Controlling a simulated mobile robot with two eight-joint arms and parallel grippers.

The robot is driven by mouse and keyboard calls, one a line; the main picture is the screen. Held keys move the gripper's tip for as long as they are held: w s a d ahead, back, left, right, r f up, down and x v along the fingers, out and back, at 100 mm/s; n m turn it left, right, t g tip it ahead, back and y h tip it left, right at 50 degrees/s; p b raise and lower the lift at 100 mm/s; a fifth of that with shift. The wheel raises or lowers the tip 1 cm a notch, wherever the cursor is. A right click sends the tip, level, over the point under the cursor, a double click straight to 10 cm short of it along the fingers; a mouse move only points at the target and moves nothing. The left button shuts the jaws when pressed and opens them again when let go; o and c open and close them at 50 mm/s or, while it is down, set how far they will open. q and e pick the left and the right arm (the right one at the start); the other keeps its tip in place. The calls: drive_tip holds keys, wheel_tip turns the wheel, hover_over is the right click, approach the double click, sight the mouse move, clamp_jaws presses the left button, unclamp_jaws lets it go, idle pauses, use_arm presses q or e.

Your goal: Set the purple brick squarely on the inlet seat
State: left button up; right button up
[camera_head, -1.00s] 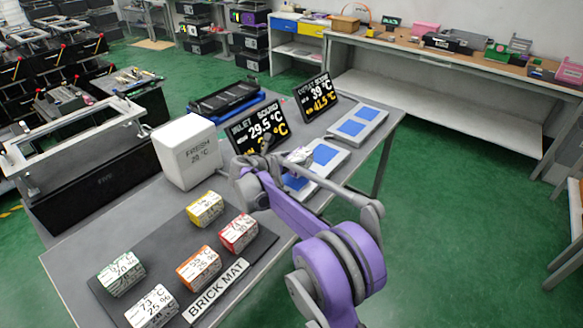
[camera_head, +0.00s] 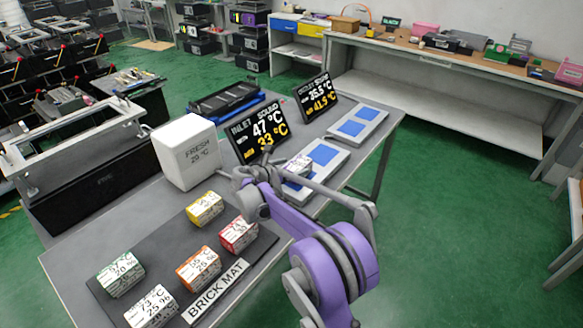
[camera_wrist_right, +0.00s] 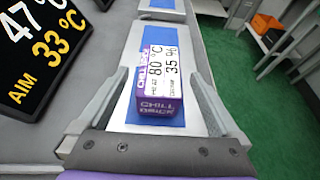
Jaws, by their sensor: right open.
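The purple brick (camera_wrist_right: 157,75) has a white printed face reading 80 °C and 35 %. It is over the near seat plate, the inlet seat (camera_head: 323,153), with blue showing around it in the right wrist view (camera_wrist_right: 135,108). Its sides look roughly in line with the plate; I cannot tell whether it rests fully flat. My right gripper (camera_wrist_right: 157,72) is open, one finger on each side of the brick, with gaps visible. In the head view the arm partly hides the brick (camera_head: 300,163) and the plate's near end. My left gripper is not in view.
The inlet display (camera_head: 262,133) reads 47 °C, aim 33 °C, close beside the seat. An outlet display (camera_head: 316,98) and second seat plate (camera_head: 378,114) stand behind. A white box (camera_head: 187,155) and a brick mat (camera_head: 178,235) with several bricks lie to the left.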

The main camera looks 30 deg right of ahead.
drive_tip(key=shift+r, duration=0.1)
drive_tip(key=shift+s+a+r, duration=0.1)
drive_tip(key=shift+a+r, duration=0.05)
drive_tip(key=shift+a, duration=0.05)
drive_tip(key=v, duration=1.2)
drive_tip(key=s+a+f+m+y, duration=0.3)
drive_tip(key=s+m, duration=0.4)
drive_tip(key=s, duration=0.5)
drive_tip(key=s+a+f+m+y, duration=0.3)
drive_tip(key=s+m, duration=0.5)
drive_tip(key=s, duration=0.4)
drive_tip(key=s+a+f+m+y, duration=0.4)
drive_tip(key=s+m+y, duration=0.2)
drive_tip(key=s, duration=0.6)
drive_tip(key=shift+f+m+y, duration=0.15)
drive_tip(key=shift+m+y, duration=0.15)
drive_tip(key=shift+m, duration=0.4)
idle(2.2)
